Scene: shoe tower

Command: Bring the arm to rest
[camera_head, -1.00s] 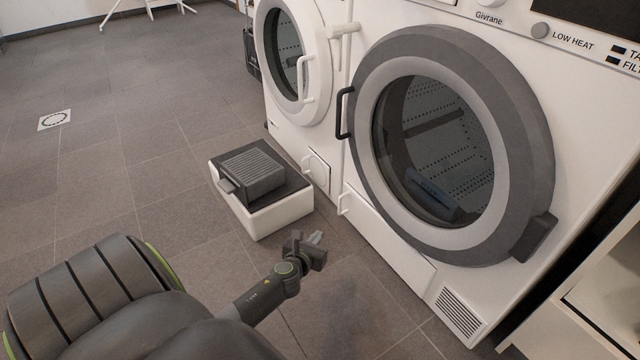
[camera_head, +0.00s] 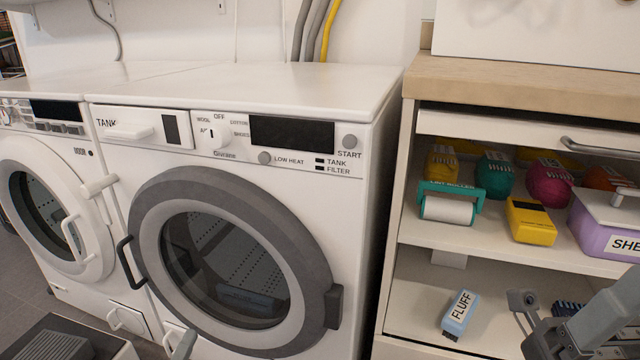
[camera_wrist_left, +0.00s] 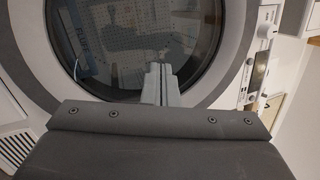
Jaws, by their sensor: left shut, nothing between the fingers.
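My left gripper (camera_head: 183,346) shows only as a grey tip at the bottom edge of the head view, in front of the dryer. In the left wrist view its fingers (camera_wrist_left: 160,84) are together and empty, pointing toward the round dark door glass (camera_wrist_left: 110,45). I cannot tell the exact gap to the door. My right arm comes in at the lower right of the head view, with its gripper end (camera_head: 535,325) in front of the shelf unit; I cannot tell whether its jaws are open or shut.
The dryer (camera_head: 340,110) has its round door shut, with a bluish item behind the glass. A washing machine (camera_head: 75,150) stands left.

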